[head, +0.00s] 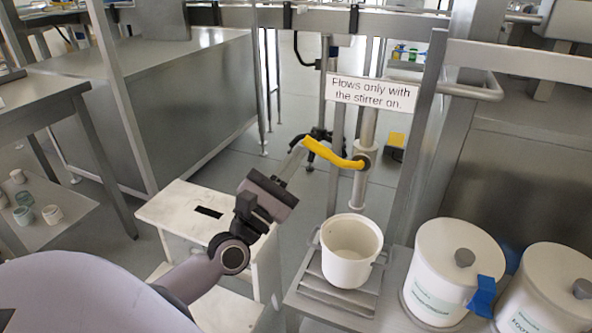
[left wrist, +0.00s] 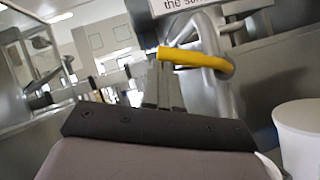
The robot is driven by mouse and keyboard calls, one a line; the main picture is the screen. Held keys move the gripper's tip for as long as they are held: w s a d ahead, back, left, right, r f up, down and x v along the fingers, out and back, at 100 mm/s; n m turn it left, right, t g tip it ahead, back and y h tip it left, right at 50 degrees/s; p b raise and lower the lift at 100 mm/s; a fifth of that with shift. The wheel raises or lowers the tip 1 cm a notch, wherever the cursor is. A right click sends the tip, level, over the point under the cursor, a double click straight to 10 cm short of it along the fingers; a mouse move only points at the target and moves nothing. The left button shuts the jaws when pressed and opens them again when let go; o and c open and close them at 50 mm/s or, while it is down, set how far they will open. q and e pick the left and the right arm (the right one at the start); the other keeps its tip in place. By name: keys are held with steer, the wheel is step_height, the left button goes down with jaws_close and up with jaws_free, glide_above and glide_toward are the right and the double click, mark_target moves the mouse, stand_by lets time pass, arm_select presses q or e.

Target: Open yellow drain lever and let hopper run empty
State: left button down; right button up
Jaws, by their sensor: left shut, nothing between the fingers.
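The yellow drain lever (head: 333,154) sticks out leftward from a round fitting on the grey drain pipe (head: 364,150). It also shows in the left wrist view (left wrist: 195,58). My left gripper (head: 297,152) is shut and empty, with its fingertips right at the lever's free end; I cannot tell whether they touch. In the left wrist view its fingers (left wrist: 163,92) stand just below the lever's tip. A white pot (head: 345,262) stands upright under the pipe's outlet; no stream shows, and its visible inside looks empty. The hopper is not clearly in view. My right gripper is not in view.
A sign (head: 371,94) by the pipe reads "Flows only with the stirrer on." Lidded white tubs (head: 435,290) stand right of the pot, one with a blue clip (head: 482,296). A white step stool (head: 185,213) stands left, below my arm. Steel posts stand behind the sign.

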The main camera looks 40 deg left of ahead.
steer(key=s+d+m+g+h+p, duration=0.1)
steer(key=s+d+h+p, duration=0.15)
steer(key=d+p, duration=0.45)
arm_select(q)
steer(key=w+d+r+m+g+h+p, duration=0.1)
steer(key=d+r+m+g+h+p, duration=0.4)
steer(key=r+m+p, duration=0.4)
steer(key=d+m+g+p, duration=0.1)
steer(key=d+m+p, duration=0.1)
steer(key=m+p, duration=0.3)
steer(key=shift+w+d+g+p, duration=0.3)
steer(key=shift+w+d+p, duration=0.1)
steer(key=shift+p, duration=0.6)
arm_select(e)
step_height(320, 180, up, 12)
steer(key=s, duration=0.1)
arm_select(q)
steer(key=shift+r, duration=0.15)
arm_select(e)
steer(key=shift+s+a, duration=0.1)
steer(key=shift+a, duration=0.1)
